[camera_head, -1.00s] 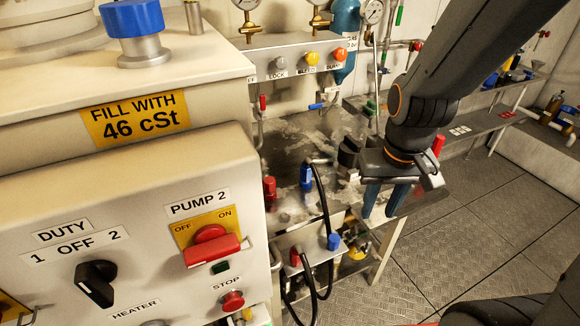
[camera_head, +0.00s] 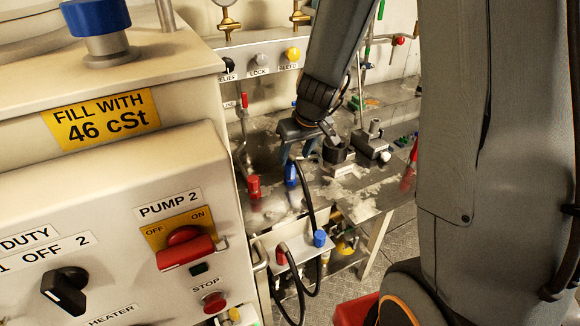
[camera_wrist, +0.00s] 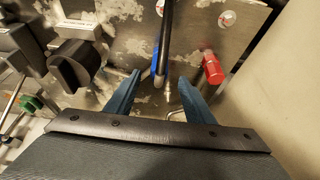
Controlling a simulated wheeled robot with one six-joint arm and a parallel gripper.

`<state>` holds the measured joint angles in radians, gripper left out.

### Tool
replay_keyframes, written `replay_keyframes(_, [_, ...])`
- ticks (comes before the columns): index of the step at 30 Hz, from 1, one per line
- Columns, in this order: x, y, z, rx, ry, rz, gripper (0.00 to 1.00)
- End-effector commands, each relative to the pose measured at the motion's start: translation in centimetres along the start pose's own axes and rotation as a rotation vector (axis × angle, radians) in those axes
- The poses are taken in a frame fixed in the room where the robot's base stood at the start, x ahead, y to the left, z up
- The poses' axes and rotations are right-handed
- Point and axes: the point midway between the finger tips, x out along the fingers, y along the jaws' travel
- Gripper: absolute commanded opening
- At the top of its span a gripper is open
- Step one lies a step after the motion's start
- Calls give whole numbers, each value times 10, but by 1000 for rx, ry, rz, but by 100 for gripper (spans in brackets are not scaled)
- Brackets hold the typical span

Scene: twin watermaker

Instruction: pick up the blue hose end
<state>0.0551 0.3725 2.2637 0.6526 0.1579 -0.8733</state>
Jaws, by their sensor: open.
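The blue hose end (camera_head: 291,174) stands on the worn metal bench, with a black hose running from it over the front edge. It also shows in the wrist view (camera_wrist: 156,60), partly hidden by the black hose (camera_wrist: 167,30). My gripper (camera_head: 296,156) is open above the blue hose end, its blue fingers pointing down. In the wrist view the fingers (camera_wrist: 159,77) are spread on either side of the hose's line, with nothing gripped. I cannot tell whether a finger touches the hose end.
A red hose end (camera_head: 254,187) stands left of the blue one; it is close to the right finger in the wrist view (camera_wrist: 212,68). Dark block fittings (camera_head: 370,146) sit to the right on the bench. The pump cabinet (camera_head: 110,210) fills the left.

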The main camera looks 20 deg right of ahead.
Motion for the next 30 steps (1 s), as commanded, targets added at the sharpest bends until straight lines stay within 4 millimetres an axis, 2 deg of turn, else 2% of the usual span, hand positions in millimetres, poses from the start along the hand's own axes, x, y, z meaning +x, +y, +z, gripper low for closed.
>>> replay_keyframes(11, [40, 0, -2, -6, 1, 1, 48])
replay_keyframes(18, [73, 0, -2, -6, 1, 1, 48])
replay_keyframes(28, [78, 0, -3, -7, 2, 1, 48])
replay_keyframes(29, [78, 0, -3, -7, 2, 1, 47])
replay_keyframes(30, [78, 0, -3, -7, 2, 1, 40])
